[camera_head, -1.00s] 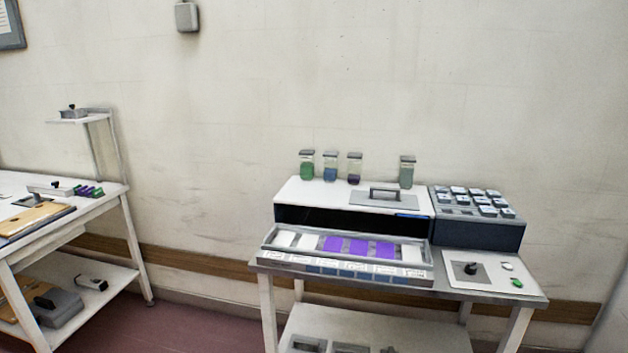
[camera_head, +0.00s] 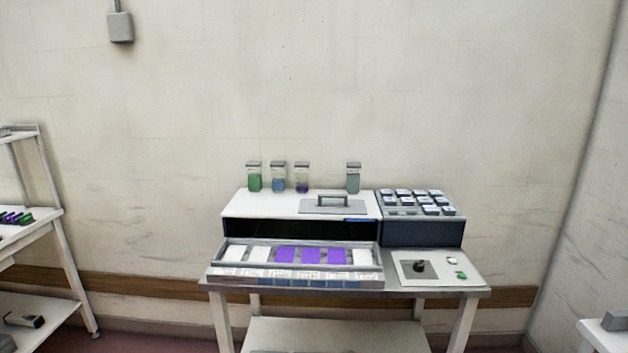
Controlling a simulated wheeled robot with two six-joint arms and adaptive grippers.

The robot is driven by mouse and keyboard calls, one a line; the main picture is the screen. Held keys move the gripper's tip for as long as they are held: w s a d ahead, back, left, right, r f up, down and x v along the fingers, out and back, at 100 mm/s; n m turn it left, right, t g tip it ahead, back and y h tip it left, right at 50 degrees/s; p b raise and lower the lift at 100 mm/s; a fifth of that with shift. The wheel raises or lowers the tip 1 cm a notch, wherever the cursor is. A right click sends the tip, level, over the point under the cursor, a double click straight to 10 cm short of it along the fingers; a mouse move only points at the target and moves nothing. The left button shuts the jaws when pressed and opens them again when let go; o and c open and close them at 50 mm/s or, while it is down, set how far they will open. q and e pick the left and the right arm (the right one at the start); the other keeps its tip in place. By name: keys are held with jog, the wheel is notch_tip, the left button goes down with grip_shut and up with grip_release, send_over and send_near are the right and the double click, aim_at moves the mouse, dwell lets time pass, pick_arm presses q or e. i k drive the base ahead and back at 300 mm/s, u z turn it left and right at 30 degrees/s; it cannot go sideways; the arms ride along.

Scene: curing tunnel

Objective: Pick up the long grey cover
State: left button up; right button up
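A flat grey plate with a raised bar handle (camera_head: 318,208) lies on the white top of the tunnel machine (camera_head: 275,204). It is the only grey cover-like piece I can make out clearly, and I cannot tell for sure that it is the long grey cover. The machine stands on a table (camera_head: 440,291) against the wall. In front of its dark opening is a long tray (camera_head: 230,249) with white and purple pieces in a row. Neither of my grippers is in view.
Several jars (camera_head: 353,178) stand on the machine's back edge. A dark block with grey-white pieces (camera_head: 420,232) and a panel with a black knob (camera_head: 437,270) are at right. A shelved bench (camera_head: 55,225) is at left; another surface (camera_head: 600,338) shows lower right.

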aim_at(321, 205)
jog(key=z, duration=0.75)
jog(key=i, duration=1)
jog(key=z, duration=0.3)
